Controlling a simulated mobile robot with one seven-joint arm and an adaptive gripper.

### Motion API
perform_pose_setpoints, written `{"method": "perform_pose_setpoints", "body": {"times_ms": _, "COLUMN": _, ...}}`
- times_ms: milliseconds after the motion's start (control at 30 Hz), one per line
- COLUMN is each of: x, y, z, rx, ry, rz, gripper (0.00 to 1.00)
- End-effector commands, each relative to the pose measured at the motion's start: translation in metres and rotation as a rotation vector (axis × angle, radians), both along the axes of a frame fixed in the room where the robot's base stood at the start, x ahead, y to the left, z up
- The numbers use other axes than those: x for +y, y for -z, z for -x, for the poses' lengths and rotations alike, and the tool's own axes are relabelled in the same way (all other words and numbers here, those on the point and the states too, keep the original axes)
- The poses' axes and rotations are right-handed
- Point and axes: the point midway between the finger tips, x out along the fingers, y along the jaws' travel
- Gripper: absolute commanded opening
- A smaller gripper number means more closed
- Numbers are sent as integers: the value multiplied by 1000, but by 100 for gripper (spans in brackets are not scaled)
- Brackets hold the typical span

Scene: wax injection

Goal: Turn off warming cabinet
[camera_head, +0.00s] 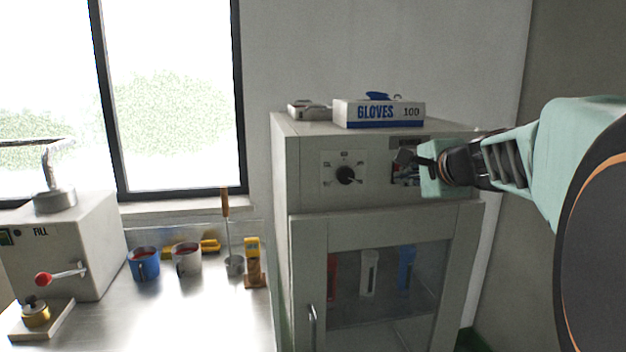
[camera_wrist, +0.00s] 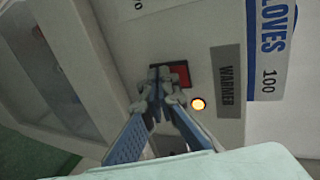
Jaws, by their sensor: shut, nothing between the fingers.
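The warming cabinet (camera_head: 300,180) stands right of the bench, with a black dial (camera_head: 346,175) on its upper panel and a glass door (camera_head: 385,275) below. My gripper (camera_head: 405,158) is in front of the right part of that panel and partly hides it. In the wrist view my gripper (camera_wrist: 160,80) is shut and empty, its fingertips over a red switch (camera_wrist: 181,76) in a dark frame. The tips cover part of the switch; I cannot tell whether they touch it. A label (camera_wrist: 228,80) reads "WARMER".
A gloves box (camera_head: 378,113) and a smaller box (camera_head: 309,110) lie on the cabinet top. On the bench (camera_head: 200,320) stand a blue mug (camera_head: 144,265), a grey mug (camera_head: 187,260) and a machine marked "FILL" (camera_head: 70,245). The cabinet door is closed.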

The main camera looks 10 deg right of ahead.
Motion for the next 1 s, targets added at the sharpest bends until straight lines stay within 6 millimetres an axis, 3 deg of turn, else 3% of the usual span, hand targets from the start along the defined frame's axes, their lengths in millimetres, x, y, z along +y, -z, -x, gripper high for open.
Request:
{"method": "perform_pose_setpoints", "body": {"times_ms": 33, "x": 0, "y": 8, "z": -1, "rx": -11, "ry": 0, "rz": 1, "gripper": 0}}
{"method": "perform_pose_setpoints", "body": {"times_ms": 400, "x": 0, "y": 11, "z": -5, "rx": -87, "ry": 0, "rz": -3, "gripper": 0}}
{"method": "perform_pose_setpoints", "body": {"times_ms": 1000, "x": 0, "y": -11, "z": -5, "rx": -88, "ry": 1, "rz": -2, "gripper": 0}}
